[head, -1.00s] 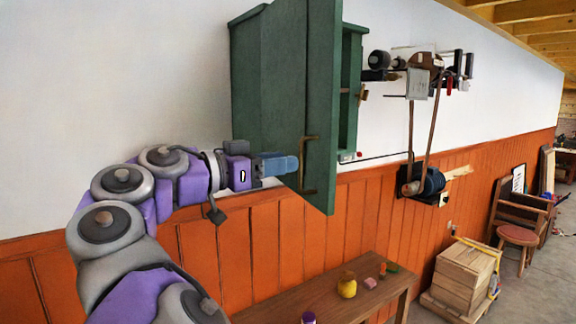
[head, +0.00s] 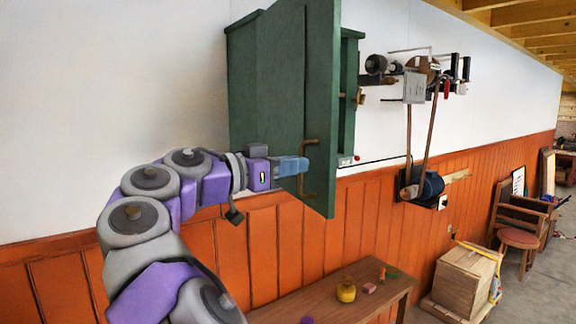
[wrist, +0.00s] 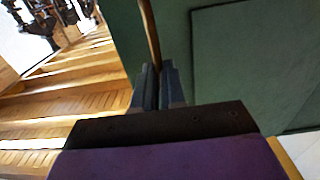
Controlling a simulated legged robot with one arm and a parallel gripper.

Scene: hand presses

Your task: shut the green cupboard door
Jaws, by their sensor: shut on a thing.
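The green cupboard (head: 273,85) hangs on the white wall above the orange panelling. Its green door (head: 322,100) stands open, swung out from the cupboard toward me, with the inside partly showing at its right. A brown bar handle (head: 306,165) is on the door's lower part. My gripper (head: 303,166) is at the handle, and its blue fingers are shut on it. In the wrist view the fingers (wrist: 158,85) close around the lower end of the handle (wrist: 150,35), with the green door (wrist: 125,30) just behind.
A wall rack with tools (head: 415,85) and a belt-driven motor (head: 430,184) are right of the cupboard. A wooden crate (head: 464,280) stands on the floor at the right.

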